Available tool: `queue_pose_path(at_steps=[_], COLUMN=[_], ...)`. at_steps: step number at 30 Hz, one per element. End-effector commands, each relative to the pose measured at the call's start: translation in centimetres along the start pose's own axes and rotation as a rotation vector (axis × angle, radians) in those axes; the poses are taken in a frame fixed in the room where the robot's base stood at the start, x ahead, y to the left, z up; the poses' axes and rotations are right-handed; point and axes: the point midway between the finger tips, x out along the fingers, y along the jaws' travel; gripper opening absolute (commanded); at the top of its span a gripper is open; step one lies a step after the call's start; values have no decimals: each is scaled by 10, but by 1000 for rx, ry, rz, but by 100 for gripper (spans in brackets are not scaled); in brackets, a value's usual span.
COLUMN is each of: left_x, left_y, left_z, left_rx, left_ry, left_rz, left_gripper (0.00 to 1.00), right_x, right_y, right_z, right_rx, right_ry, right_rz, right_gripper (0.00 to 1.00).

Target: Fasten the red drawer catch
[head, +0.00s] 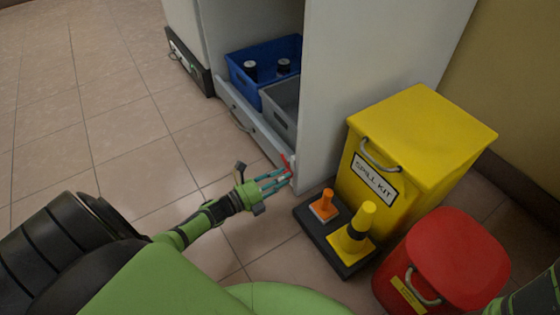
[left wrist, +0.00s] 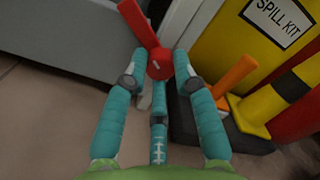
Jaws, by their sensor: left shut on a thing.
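The red drawer catch (head: 286,162) is on the right end of the low drawer front (head: 243,117), at the foot of the grey cabinet. In the left wrist view the catch (left wrist: 158,64) shows a round hub with a lever slanting up and to the left. My left gripper (head: 284,179) reaches it from the lower left. In the left wrist view the teal fingers of my left gripper (left wrist: 159,68) stand on both sides of the hub and are shut on it. My right gripper is out of view; only a green arm part shows at the lower right.
A blue crate (head: 243,82) with dark-topped bottles and a grey bin (head: 278,112) sit inside the cabinet. A yellow spill kit box (head: 432,130), a red-lidded bin (head: 457,255) and a black tray (head: 308,228) with orange and yellow cones stand close on the right. Floor at left is clear.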

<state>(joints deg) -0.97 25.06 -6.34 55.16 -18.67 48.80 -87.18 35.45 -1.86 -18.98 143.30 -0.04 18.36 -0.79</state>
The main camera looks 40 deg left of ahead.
Motion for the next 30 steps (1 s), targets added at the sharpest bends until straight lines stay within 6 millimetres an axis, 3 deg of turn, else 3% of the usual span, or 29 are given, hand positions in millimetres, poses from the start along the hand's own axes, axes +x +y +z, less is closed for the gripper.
queue_pose_path(at_steps=[15, 30], left_x=[1, 1], left_y=[-2, -2], left_z=[-2, -2], left_rx=[-449, -632], left_ry=[-12, -17], left_rz=[-3, -4], left_gripper=[0, 0], right_x=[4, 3], right_y=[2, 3], right_z=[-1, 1], right_rx=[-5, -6], right_ry=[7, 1], right_rz=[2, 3], right_gripper=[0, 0])
